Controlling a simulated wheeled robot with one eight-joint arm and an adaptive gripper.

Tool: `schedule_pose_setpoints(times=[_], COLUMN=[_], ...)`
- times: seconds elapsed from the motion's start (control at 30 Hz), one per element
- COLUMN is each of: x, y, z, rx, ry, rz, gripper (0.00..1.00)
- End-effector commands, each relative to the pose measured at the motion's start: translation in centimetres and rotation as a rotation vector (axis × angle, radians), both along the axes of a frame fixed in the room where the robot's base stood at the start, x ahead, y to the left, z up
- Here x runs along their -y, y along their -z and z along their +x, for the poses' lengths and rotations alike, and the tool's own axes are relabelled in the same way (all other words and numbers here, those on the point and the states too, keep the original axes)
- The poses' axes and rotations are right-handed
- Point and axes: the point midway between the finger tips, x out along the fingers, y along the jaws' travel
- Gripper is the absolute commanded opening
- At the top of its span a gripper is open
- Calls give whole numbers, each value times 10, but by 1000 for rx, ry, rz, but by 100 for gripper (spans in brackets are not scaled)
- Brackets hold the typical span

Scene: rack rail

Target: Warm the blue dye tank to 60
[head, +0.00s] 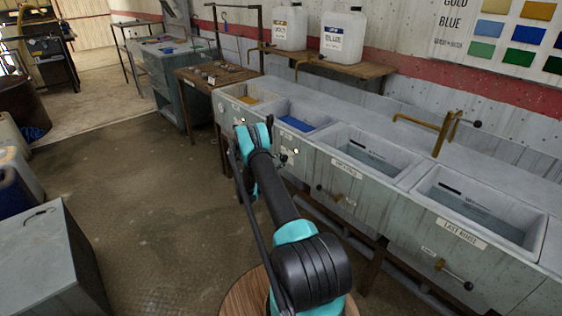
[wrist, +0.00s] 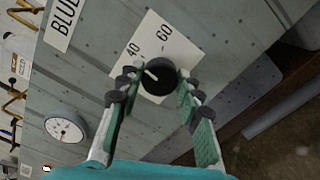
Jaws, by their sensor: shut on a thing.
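The blue dye tank (head: 300,123) is an open basin of bright blue liquid, second from the left in the trough row. In the wrist view its front panel carries a BLUE label (wrist: 62,20). A black knob (wrist: 160,78) with a white pointer line sits by a white plate (wrist: 180,48) marked 40 and 60. The pointer aims up-left, nearer the 40 side than the 60. My gripper (wrist: 157,86) is closed around the knob, one finger on each side. A round white gauge (wrist: 65,128) is to the left; its reading is too small to tell.
A yellow dye basin (head: 248,95) is left of the blue one; two rinse basins, one the last rinse basin (head: 480,212), are to the right. White jugs (head: 342,38) stand on a shelf behind. A grey box (head: 45,255) stands front left. The floor (head: 140,200) between is clear.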

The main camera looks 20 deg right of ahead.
Motion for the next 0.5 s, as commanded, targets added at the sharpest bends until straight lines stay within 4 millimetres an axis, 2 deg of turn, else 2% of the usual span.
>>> schedule_pose_setpoints(times=[0.5], x=[-1], y=[1], z=[-1], rx=[458], ry=[2], rz=[168], gripper=[6])
